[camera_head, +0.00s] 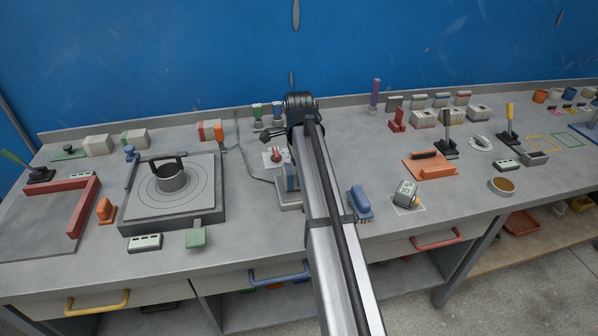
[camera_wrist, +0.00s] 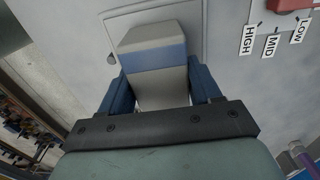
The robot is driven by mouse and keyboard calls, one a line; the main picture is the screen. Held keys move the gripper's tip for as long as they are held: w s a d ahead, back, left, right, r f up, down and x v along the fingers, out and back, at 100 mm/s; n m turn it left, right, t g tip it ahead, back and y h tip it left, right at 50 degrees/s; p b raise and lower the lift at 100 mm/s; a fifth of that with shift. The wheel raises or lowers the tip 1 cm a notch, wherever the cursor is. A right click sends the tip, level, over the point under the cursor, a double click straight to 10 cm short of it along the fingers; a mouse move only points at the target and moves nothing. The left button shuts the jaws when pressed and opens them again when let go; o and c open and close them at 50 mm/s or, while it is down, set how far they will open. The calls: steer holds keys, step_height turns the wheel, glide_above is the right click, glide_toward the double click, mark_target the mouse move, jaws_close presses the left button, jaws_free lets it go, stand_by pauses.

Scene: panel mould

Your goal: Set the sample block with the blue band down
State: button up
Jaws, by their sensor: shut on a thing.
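The sample block with the blue band (camera_wrist: 155,38) is between the two blue fingers of my gripper (camera_wrist: 160,84) in the wrist view. It is pale grey, with the blue band across its visible face near the far end. The fingers are shut on its sides. Behind it is a light grey panel or plate (camera_wrist: 195,18); whether the block touches it I cannot tell.
HIGH, MID and LOW labels (camera_wrist: 272,45) lie beside a red part (camera_wrist: 290,5) in the wrist view.

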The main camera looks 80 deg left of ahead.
steer(key=shift+f, duration=0.3)
steer(key=shift+f, duration=0.1)
steer(key=o, duration=1.3)
step_height(320, 180, up, 11)
steer(key=shift+r, duration=0.6)
steer(key=shift+w, duration=0.1)
